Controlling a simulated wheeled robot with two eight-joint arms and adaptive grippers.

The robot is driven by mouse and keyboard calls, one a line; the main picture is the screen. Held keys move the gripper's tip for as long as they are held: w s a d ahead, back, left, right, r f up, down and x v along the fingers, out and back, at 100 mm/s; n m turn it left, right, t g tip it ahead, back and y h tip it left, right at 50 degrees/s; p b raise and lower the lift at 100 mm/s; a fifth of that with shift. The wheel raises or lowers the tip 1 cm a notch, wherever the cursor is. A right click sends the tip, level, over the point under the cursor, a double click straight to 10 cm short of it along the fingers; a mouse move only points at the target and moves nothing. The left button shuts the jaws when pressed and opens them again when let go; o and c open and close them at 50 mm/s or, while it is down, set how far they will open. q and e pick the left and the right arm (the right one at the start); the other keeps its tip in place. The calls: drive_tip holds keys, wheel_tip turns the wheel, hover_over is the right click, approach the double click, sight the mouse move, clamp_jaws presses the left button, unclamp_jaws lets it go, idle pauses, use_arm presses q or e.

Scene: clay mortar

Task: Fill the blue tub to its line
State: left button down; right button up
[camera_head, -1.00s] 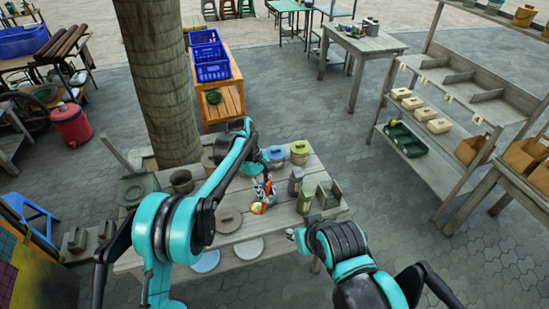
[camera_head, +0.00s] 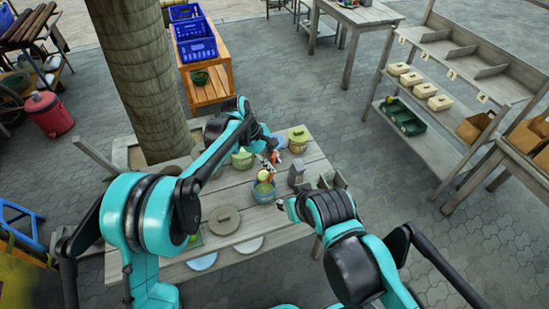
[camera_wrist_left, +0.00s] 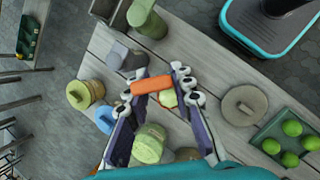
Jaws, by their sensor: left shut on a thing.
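My left gripper (camera_head: 270,158) is over the far part of the wooden table (camera_head: 285,228). In the left wrist view its two fingers are shut on an orange bar-shaped thing (camera_wrist_left: 151,85). A small yellowish and red round thing (camera_head: 263,176) shows just below the fingers; I cannot tell if it is joined to the bar. A blue tub (camera_wrist_left: 105,121) stands beside a yellow-lidded pot (camera_wrist_left: 85,94) in the left wrist view. A rounded green and bluish vessel (camera_head: 264,191) stands below the gripper in the head view. My right gripper (camera_head: 287,207) is low at the table's right; its fingers are unclear.
A pale green pot (camera_wrist_left: 149,145), a grey canister (camera_wrist_left: 125,56) and a green canister (camera_wrist_left: 149,20) stand on the table. A round lid (camera_head: 224,220) lies at the near left. A tray (camera_wrist_left: 271,140) holds several green fruits. Shelves (camera_head: 455,75) stand right; a tree trunk (camera_head: 150,75) rises behind.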

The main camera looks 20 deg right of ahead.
use_arm(q)
drive_tip(key=s+a+f+m+t+h+b, duration=0.2)
drive_tip(key=s+a+f+t+h+b, duration=0.5)
drive_tip(key=b, duration=0.9)
drive_tip(key=shift+s+f+m+t+h+b, duration=0.35)
drive_tip(key=shift+s+f, duration=0.2)
drive_tip(key=shift+f, duration=0.2)
